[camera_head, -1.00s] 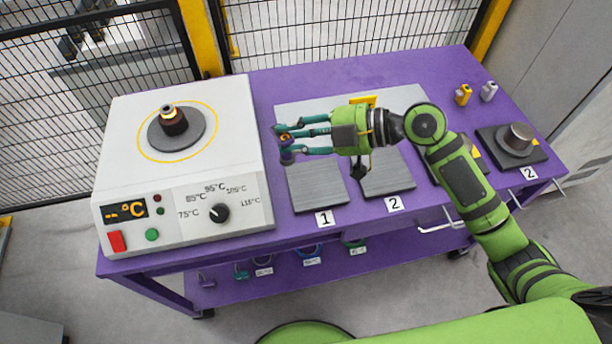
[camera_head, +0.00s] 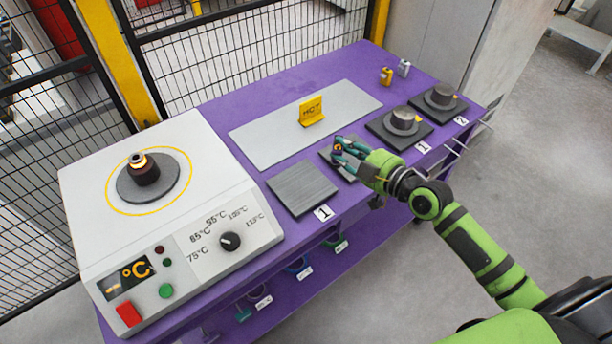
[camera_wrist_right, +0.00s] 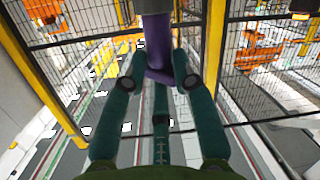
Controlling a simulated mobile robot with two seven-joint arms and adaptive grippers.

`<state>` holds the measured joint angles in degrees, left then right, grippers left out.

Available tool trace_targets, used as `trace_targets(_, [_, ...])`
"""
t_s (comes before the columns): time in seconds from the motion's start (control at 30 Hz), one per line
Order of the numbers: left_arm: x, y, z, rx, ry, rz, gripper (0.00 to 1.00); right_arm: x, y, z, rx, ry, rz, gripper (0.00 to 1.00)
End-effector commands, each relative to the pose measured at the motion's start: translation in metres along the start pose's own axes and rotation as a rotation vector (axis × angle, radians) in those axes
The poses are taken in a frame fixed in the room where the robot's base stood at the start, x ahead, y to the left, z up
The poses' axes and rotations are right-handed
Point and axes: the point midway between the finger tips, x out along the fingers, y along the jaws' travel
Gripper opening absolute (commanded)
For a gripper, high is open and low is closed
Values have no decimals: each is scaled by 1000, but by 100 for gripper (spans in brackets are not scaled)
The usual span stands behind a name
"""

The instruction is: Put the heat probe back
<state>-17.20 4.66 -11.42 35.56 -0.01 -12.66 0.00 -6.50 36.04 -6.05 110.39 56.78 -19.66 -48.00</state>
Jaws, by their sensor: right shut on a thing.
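My right gripper (camera_head: 343,153) is shut on a small purple and grey piece with an orange-yellow spot, which looks like the heat probe (camera_head: 338,148). In the right wrist view the probe (camera_wrist_right: 157,45) stands between the teal fingers (camera_wrist_right: 158,80), its grey shaft running out of the top of the picture. In the head view the fingers partly hide it, over the right-hand of two dark grey plates (camera_head: 328,158). I cannot tell its height above the plate. My left gripper is out of view.
The white heater (camera_head: 85,210) carries a dark cylindrical part (camera_head: 145,170). A yellow HOT sign (camera_head: 312,111) stands on a light grey panel (camera_head: 255,142). Several small items, one yellow (camera_head: 386,76), and stands with grey discs (camera_head: 403,119) are at right. The left plate (camera_head: 301,188) is bare.

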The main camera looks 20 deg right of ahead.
Motion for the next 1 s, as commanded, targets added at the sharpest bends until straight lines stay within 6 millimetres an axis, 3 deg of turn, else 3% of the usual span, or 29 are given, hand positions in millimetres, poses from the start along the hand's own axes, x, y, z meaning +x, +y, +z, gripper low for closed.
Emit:
trace_targets(0.03, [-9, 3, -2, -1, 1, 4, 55, 10, -9, -5, 9, 4, 0, 0])
trace_targets(0.2, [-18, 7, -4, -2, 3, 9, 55, 42, -41, 1, 8, 2, -1, 0])
trace_targets(0.4, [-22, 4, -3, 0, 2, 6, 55, 64, -64, 5, 1, 2, -1, 0])
trace_targets(0.53, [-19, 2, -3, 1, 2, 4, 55, 68, -70, 11, -2, 0, -3, 0])
trace_targets(0.73, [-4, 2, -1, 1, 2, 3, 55, 74, -84, 39, -4, 0, -4, 0])
trace_targets(1.0, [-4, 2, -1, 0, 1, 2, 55, 75, -85, 42, -2, 1, -1, 0])
